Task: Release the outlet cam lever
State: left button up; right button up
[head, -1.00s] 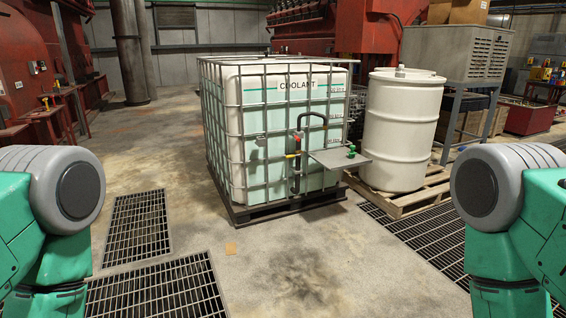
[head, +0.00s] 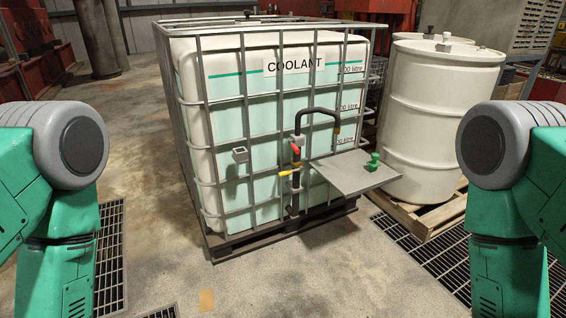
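A caged white coolant tank (head: 222,92) stands ahead of me on a dark pallet. A black outlet hose (head: 328,111) loops on its front face. Below the hose's left end is a vertical pipe with a small red part (head: 296,150) and a yellow lever (head: 287,172); which of these is the cam lever is too small to tell. A grey shelf (head: 345,178) juts from the cage to the right of the pipe, with a green fitting (head: 374,162) on it. My arms show at both picture edges, but neither gripper is in view.
White drums (head: 440,120) stand on a wooden pallet (head: 425,215) to the right of the tank. Floor gratings (head: 108,255) lie at left and right. The concrete floor (head: 300,280) in front of the tank is clear except for a small tan patch (head: 206,300).

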aim_at(290, 142)
jog(key=i+j+z, duration=0.1)
jog(key=i, duration=0.5)
jog(key=i+u, duration=0.15)
jog(key=i, duration=0.6)
jog(key=i+l+u, duration=0.15)
jog(key=i, duration=0.6)
